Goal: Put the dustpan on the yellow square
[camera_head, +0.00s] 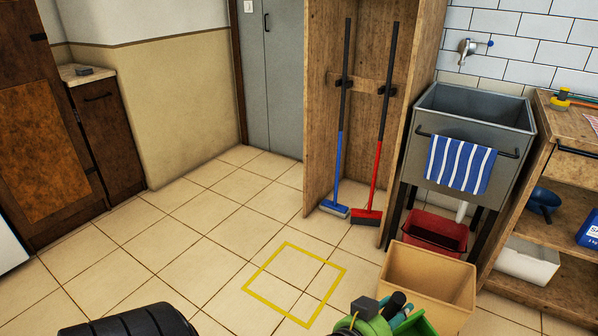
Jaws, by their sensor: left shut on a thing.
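The yellow square (256,271) is a yellow outline on the tiled floor at the lower middle; the floor inside it is bare. My right gripper is not in view.
Blue (337,170) and red (378,175) brooms hang behind the square. Floor left of the square is clear.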

